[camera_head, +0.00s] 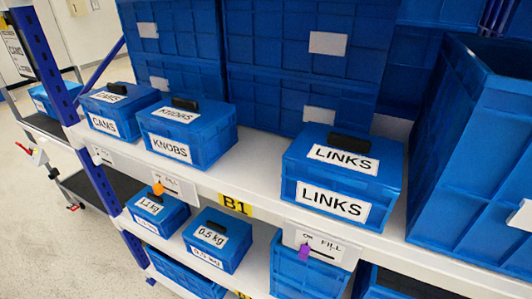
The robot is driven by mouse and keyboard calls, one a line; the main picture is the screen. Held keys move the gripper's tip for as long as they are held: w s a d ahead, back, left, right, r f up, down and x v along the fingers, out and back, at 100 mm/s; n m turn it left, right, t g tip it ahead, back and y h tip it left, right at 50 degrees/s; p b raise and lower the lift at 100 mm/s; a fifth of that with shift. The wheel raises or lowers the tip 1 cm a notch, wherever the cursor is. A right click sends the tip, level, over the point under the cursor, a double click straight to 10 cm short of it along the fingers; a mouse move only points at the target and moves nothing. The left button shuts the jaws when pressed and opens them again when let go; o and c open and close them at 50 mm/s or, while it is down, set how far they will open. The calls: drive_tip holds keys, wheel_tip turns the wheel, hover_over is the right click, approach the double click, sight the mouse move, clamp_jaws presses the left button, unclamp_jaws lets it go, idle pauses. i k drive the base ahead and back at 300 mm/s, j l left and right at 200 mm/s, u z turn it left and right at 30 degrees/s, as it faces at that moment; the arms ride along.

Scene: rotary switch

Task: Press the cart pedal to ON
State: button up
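A cart with dark shelves (92,187) stands at the left, partly hidden behind the blue rack post. My gripper is not in view.
A shelving rack fills the middle and right. Its upper shelf (250,188) holds boxes labelled CANS, KNOBS (205,146) and LINKS (370,186). An orange knob (158,188) and a purple knob (304,252) sit on its front. Clear floor (45,240) lies at lower left.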

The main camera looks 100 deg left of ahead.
sight(72, 207)
drive_tip(key=u, duration=4.55)
drive_tip(key=i+j+u, duration=0.15)
drive_tip(key=i, duration=1.25)
drive_tip(key=i+l+u, duration=0.15)
drive_tip(key=i, duration=1.3)
